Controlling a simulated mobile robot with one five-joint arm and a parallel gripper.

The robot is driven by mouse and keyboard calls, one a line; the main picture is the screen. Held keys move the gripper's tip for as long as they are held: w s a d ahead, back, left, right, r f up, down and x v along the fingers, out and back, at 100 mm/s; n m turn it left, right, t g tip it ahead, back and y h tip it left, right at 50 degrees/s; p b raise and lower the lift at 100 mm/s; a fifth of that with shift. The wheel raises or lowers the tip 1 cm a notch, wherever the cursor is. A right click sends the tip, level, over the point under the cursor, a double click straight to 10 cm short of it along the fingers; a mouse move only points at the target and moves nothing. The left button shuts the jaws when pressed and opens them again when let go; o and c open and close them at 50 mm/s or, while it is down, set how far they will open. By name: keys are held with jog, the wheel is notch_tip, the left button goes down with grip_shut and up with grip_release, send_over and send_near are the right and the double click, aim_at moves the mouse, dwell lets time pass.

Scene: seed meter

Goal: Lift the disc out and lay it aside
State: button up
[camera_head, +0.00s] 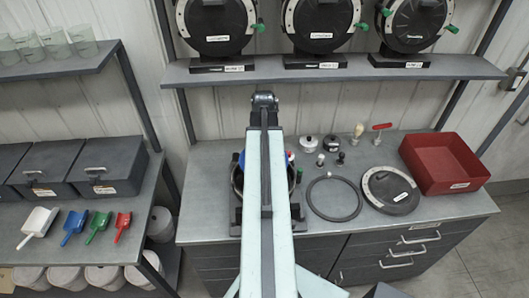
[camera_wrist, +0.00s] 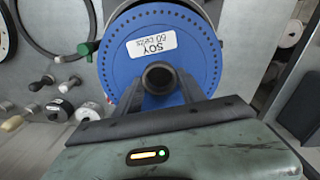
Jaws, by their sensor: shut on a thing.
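The blue disc (camera_wrist: 205,62) fills the upper middle of the wrist view, with a white "SOY" label and small holes along its rim. My gripper (camera_wrist: 160,88) has its two fingers on either side of the dark round hub (camera_wrist: 159,77) at the disc's centre, shut on it. In the head view my arm covers most of the disc and the gripper; only a blue sliver shows beside the arm, within the dark round meter housing (camera_head: 236,182). I cannot tell whether the disc is seated or slightly raised.
On the bench to the right lie a dark ring (camera_head: 334,215), a round black cover (camera_head: 391,191) with a pale rim, and a red tray (camera_head: 440,165), which looks empty. Small knobs, a brush (camera_head: 358,132) and a red-handled tool (camera_head: 381,129) stand behind. A shelf with meters hangs above.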

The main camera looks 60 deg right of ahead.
notch_tip(320, 180, up, 5)
jog(key=p, duration=0.4)
jog(key=shift+f, duration=0.2)
jog(key=shift+s, duration=0.1)
